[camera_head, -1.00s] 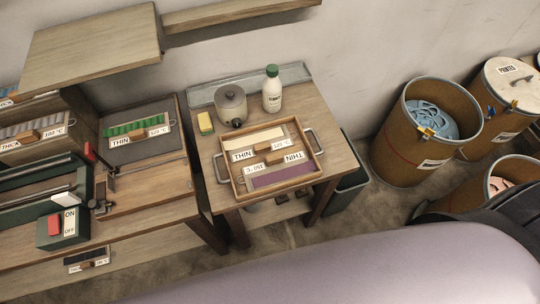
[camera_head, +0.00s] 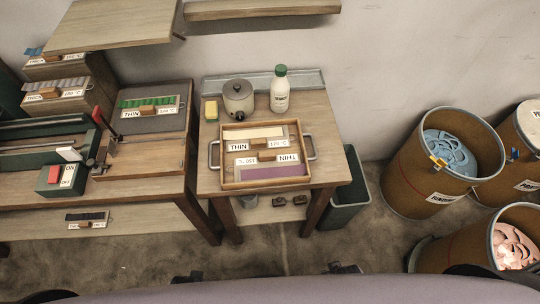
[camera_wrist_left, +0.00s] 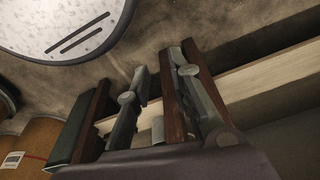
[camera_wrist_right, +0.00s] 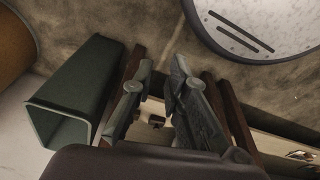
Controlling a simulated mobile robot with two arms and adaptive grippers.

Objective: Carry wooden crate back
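The wooden crate (camera_head: 223,174) sits flat on the small wooden table (camera_head: 321,122) in the head view. It is a shallow box with a grey metal handle on its left and right sides. Inside lie a cream strip and a purple strip with THIN labels and small wooden blocks. My left gripper (camera_head: 187,277) and right gripper (camera_head: 344,268) barely show at the bottom edge, well short of the table and apart from the crate. In the left wrist view (camera_wrist_left: 161,68) and right wrist view (camera_wrist_right: 161,66) the fingers are apart with nothing between them.
A grey pot (camera_head: 238,100), a white bottle (camera_head: 280,95) and a yellow sponge (camera_head: 211,110) stand behind the crate. A workbench (camera_head: 150,158) with a machine is at left. A green bin (camera_head: 349,195) and several drums (camera_head: 410,165) stand at right. Floor before the table is clear.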

